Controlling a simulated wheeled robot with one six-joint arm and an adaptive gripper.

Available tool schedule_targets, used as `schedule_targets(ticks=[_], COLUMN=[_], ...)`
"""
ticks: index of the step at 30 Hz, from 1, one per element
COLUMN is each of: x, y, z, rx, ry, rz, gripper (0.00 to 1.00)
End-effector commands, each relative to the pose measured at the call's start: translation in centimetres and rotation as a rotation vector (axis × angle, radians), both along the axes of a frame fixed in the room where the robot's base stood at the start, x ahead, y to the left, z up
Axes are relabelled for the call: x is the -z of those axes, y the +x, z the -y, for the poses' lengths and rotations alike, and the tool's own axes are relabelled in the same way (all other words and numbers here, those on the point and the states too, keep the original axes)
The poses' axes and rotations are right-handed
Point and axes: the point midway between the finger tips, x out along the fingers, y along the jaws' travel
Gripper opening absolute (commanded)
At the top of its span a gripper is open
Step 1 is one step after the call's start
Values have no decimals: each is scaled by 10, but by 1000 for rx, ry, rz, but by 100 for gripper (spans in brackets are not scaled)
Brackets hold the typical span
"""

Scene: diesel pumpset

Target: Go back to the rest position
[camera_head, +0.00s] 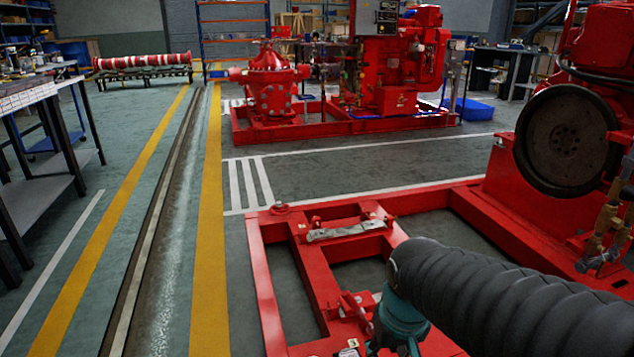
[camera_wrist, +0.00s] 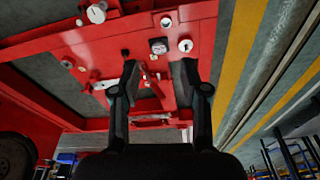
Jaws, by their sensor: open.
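My gripper (camera_wrist: 159,80) shows in the wrist view with its two dark fingers spread apart and nothing between them. It is over the red base frame (camera_wrist: 80,55), which carries several round fittings and a small gauge-like part (camera_wrist: 158,46). In the head view my dark ribbed arm reaches in from the lower right over the red base frame (camera_head: 262,290). The fingertips cannot be made out there. A grey strip-like part (camera_head: 345,231) lies across the frame's cross members.
A red engine with a large dark flywheel (camera_head: 562,140) stands at the right. A second red pumpset (camera_head: 272,85) is at the back. A workbench (camera_head: 30,95) stands at the left. The floor with the yellow line (camera_head: 210,220) is clear.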

Motion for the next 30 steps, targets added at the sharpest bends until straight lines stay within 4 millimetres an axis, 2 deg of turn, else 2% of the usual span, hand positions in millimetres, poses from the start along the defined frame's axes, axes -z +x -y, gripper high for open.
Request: schedule_targets(ticks=[1, 6, 10, 15, 18, 30], x=[-17, -53, -78, -104, -111, -111], y=[-10, -36, -50, -57, -59, -59], z=[6, 20, 28, 35, 38, 38], rx=[15, 59, 89, 116, 127, 128], ry=[4, 14, 19, 22, 21, 21], rz=[34, 138, 219, 295, 311, 311], gripper=[45, 45, 45, 45, 45, 45])
